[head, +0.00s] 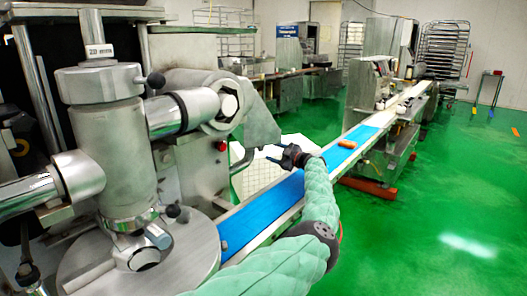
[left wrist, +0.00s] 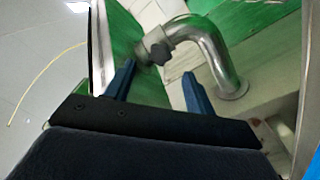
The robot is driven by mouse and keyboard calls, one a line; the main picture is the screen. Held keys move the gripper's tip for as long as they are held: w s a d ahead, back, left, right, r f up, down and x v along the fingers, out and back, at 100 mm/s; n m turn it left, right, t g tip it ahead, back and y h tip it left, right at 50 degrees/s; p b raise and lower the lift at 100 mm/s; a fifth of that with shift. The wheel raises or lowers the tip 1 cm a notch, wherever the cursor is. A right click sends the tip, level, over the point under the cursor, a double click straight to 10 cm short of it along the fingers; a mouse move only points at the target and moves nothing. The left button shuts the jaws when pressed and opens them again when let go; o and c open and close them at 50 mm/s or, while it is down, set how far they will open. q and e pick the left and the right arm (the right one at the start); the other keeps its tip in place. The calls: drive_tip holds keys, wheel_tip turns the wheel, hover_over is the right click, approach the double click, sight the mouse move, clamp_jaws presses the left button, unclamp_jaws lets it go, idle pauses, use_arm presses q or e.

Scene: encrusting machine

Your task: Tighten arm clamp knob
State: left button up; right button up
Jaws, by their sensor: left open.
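In the left wrist view, a dark grey clamp knob (left wrist: 158,47) sits at the end of a bent, shiny metal arm (left wrist: 215,55). My left gripper (left wrist: 159,68) is open, with its two blue fingers pointing toward the knob. The knob appears in the gap between the fingertips, nearer the left finger. It appears just beyond them, and I see no clear contact. In the head view my left gripper (head: 272,152) is beside the machine's grey outlet head, above the blue belt. I cannot pick out this knob there. My right gripper is not in view.
The large metal machine (head: 112,160) fills the left side, with another black knob (head: 156,80) on its column. A blue conveyor belt (head: 255,210) runs to the back right, with an orange-brown item (head: 347,144) on it. Open green floor (head: 440,215) lies to the right.

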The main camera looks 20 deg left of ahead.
sight(262, 148)
use_arm(q)
drive_tip(key=x, duration=0.4)
drive_tip(key=shift+w+a, duration=0.15)
drive_tip(key=shift+a, duration=0.15)
drive_tip(key=shift+x, duration=0.9)
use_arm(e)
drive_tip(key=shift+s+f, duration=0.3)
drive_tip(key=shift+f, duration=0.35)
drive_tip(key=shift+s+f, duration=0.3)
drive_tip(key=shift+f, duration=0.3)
use_arm(q)
drive_tip(key=c, duration=1)
